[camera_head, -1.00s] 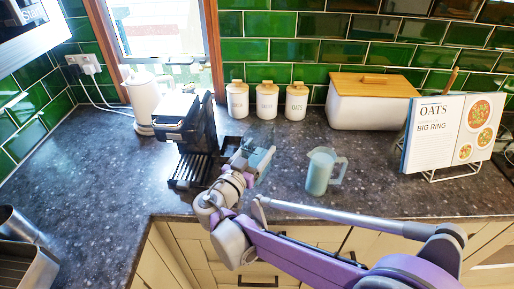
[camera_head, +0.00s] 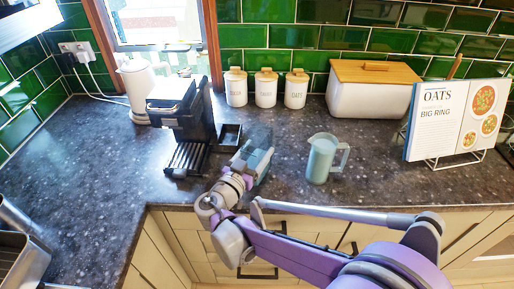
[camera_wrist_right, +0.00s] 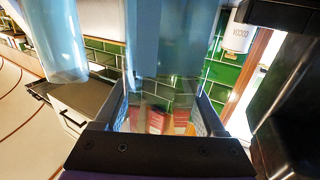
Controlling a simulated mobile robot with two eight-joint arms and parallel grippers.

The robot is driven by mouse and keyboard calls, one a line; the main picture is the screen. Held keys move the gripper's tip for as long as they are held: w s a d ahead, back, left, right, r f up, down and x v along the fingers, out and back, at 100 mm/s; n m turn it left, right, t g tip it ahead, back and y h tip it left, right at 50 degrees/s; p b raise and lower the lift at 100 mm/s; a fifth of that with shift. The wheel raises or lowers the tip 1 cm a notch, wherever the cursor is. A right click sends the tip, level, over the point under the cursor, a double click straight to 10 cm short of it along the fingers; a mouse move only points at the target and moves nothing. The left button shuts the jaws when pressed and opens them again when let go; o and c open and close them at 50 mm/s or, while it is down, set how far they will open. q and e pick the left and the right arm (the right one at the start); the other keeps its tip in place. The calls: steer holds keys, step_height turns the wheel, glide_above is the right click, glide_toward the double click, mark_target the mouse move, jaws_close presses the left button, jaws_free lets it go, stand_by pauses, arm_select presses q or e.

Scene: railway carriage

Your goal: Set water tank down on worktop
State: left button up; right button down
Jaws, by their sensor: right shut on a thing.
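The water tank is a clear, bluish box that fills the upper middle of the right wrist view (camera_wrist_right: 165,45). My right gripper (camera_head: 253,160) is shut on it, with a finger on each side of the tank in the wrist view. In the head view the tank is faint and see-through against the dark worktop (camera_head: 100,180). The gripper is above the front part of the worktop, right of the black coffee machine (camera_head: 192,115). I cannot tell whether the tank's bottom touches the worktop. My left gripper is not in view.
A pale blue jug (camera_head: 320,160) stands close on the right; it also shows in the wrist view (camera_wrist_right: 52,40). Several white canisters (camera_head: 266,89), a bread bin (camera_head: 370,92) and a cookbook on a stand (camera_head: 455,120) are behind. Worktop between gripper and jug is clear.

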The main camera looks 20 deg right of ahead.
steer(key=shift+f, duration=0.45)
stand_by(0.4)
jaws_free()
steer(key=shift+a, duration=0.1)
steer(key=b+v, duration=0.1)
steer(key=v, duration=0.9)
steer(key=shift+s+a, duration=0.2)
steer(key=shift+s, duration=0.1)
jaws_close()
stand_by(1.2)
steer(key=shift+f, duration=0.1)
